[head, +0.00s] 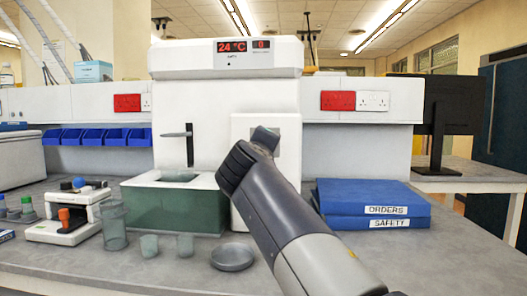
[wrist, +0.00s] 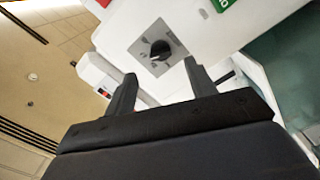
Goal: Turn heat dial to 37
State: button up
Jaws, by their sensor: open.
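The heat dial (wrist: 160,50) is a black round knob on a grey square plate (wrist: 147,34) on the white front of the machine, in the wrist view. In the head view my arm and gripper hide the dial. The machine's display (head: 232,46) reads 24 °C in red, and a second display (head: 261,44) beside it reads 0. My gripper (wrist: 160,71) is open, its two fingers apart with the dial showing between and beyond their tips. It also shows in the head view (head: 265,138), in front of the white panel. No contact with the dial is visible.
A greenish water tank (head: 172,210) stands left of the panel. A shallow grey dish (head: 233,257), small cups (head: 185,245) and a tall beaker (head: 114,225) stand on the bench in front. Blue binders (head: 368,200) lie to the right.

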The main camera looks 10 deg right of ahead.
jog(key=shift+v, duration=2.2)
jog(key=x, duration=1)
jog(key=shift+w+p, duration=0.4)
jog(key=shift+p, duration=0.05)
jog(key=shift+s+d, duration=0.1)
